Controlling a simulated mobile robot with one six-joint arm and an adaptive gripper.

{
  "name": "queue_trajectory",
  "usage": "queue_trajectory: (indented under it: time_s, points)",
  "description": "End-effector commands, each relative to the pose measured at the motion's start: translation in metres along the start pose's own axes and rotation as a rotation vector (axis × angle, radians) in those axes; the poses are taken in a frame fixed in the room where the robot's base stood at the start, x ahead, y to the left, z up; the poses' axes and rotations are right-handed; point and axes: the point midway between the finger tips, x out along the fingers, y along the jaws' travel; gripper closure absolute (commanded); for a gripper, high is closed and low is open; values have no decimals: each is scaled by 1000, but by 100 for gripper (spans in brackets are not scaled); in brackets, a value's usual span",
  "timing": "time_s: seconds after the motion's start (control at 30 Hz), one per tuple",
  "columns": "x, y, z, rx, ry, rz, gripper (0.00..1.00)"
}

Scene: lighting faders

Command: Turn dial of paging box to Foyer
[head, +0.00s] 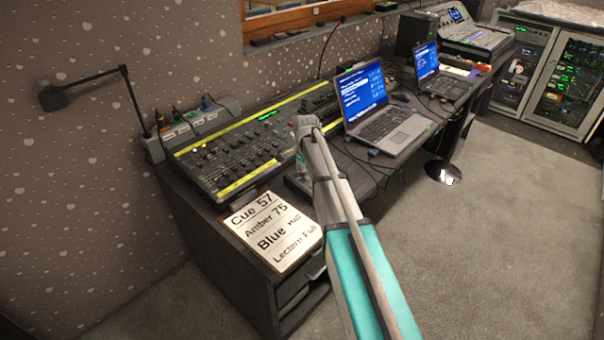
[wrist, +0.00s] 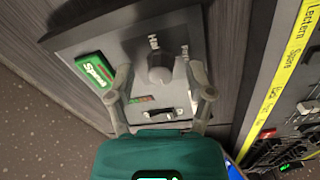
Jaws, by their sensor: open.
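In the wrist view a grey box (wrist: 110,45) carries a dark round dial (wrist: 160,66). My gripper (wrist: 154,60) is open, with one finger on each side of the dial. I cannot tell whether either finger touches it. A small slider-like part shows below the dial, between the fingers.
A fader console (head: 235,150) with yellow strips runs along the desk. A laptop (head: 385,110) stands right of my arm. A sign (head: 270,230) with cue notes lies at the desk's near end. A lamp (head: 55,97) is at the left wall. The floor at right is mostly clear.

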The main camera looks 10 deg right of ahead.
Motion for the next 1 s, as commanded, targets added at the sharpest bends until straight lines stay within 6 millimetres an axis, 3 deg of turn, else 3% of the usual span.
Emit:
queue_trajectory:
  time_s: [0.3,0.67,0.77,1.0]
  points:
    - [0,0,0,0,0,0,32]
    - [0,0,0,0,0,0,99]
    - [1,-3,9,-2,0,1,100]
    - [0,0,1,-14,-1,0,100]
